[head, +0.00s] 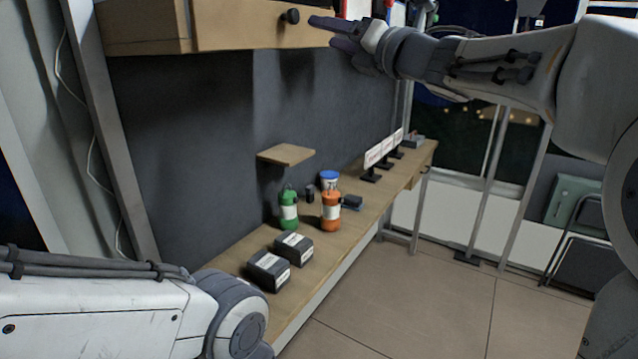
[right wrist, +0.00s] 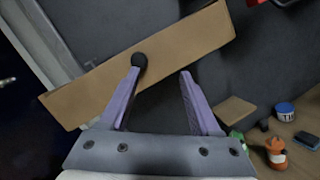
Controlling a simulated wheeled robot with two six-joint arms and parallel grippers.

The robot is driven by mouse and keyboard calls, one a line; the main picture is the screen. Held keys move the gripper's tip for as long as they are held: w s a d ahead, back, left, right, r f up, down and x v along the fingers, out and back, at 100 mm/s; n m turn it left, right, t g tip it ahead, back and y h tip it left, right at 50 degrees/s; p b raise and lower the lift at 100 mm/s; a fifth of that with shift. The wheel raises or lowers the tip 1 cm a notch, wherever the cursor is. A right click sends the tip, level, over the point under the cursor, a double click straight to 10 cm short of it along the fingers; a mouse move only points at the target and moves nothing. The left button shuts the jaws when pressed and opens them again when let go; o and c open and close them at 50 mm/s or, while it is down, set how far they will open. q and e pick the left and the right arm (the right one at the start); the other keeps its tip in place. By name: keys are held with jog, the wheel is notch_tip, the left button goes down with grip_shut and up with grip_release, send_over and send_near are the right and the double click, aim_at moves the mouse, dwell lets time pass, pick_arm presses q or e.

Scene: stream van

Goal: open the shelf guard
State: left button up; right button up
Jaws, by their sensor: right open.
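The shelf guard (head: 250,24) is a wooden board with a round black knob (head: 290,16), at the top of the head view. The guard (right wrist: 180,50) crosses the right wrist view at a tilt, with its knob (right wrist: 139,60) left of centre. My right gripper (head: 322,31) is open and empty, just right of the knob. In the right wrist view the knob shows at the tip of the left finger, not midway between the fingers; I cannot tell whether they touch. My left gripper is out of view; only its arm shows.
Below, a wooden bench (head: 345,228) carries a green bottle (head: 288,208), an orange bottle (head: 331,212), a blue-lidded tub (head: 329,180) and dark boxes (head: 269,271). A small wooden ledge (head: 286,154) juts from the dark wall.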

jog(key=s+a+f+m+g+h+b, duration=0.1)
jog(key=s+f+m, duration=0.4)
jog(key=f, duration=0.8)
jog(key=s+a+f+m+g+h+b, duration=0.1)
jog(key=s+f+m+g+h, duration=0.3)
jog(key=f+m, duration=0.7)
jog(key=s+a+f+m+g+h+b, duration=0.1)
jog(key=s+f+m+g+h+b, duration=0.2)
jog(key=f, duration=1.1)
jog(key=shift+s+f+m+h, duration=0.4)
jog(key=shift+s+m+h, duration=0.3)
jog(key=shift+s+m, duration=1.45)
jog(key=shift+w+m, duration=0.45)
